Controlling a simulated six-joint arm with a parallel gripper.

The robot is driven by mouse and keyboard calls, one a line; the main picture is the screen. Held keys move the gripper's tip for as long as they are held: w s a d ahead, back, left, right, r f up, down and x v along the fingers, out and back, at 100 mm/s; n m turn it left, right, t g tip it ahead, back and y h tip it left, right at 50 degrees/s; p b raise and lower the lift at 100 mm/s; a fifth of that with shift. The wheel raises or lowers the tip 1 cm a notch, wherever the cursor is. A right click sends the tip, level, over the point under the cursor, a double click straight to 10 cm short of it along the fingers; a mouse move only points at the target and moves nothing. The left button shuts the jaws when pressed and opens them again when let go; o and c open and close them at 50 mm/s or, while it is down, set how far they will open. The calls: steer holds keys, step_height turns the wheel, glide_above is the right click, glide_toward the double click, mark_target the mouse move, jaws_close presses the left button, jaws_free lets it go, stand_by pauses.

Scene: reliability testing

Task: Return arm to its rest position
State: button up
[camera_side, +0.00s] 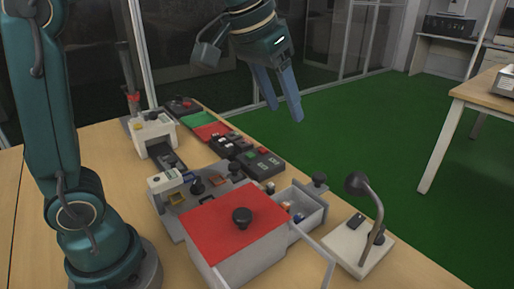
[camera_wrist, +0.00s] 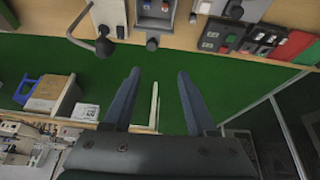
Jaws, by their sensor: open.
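My gripper (camera_side: 284,108) hangs high at the upper middle of the side view, its two blue-grey fingers pointing down. My arm's teal base and column stand at the left of the side view.
A wooden table (camera_side: 125,187) carries a red-lidded box (camera_side: 215,222), an open drawer (camera_side: 312,212), a lamp-like stand (camera_side: 345,243) and dark control boxes (camera_side: 258,164). Another table (camera_side: 485,92) stands at the right. Green floor (camera_side: 345,130) and glass panels surround the table.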

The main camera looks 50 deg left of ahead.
steer(key=shift+t, duration=0.3)
steer(key=s+f, duration=0.3)
steer(key=s, duration=0.2)
steer(key=s+f, duration=0.3)
steer(key=s, duration=0.2)
steer(key=s+a+f, duration=0.1)
steer(key=s+f, duration=0.2)
steer(key=s, duration=0.2)
steer(key=shift+s+f, duration=0.2)
steer(key=shift+s, duration=0.1)
steer(key=shift+f, duration=0.15)
steer(key=shift+w, duration=0.15)
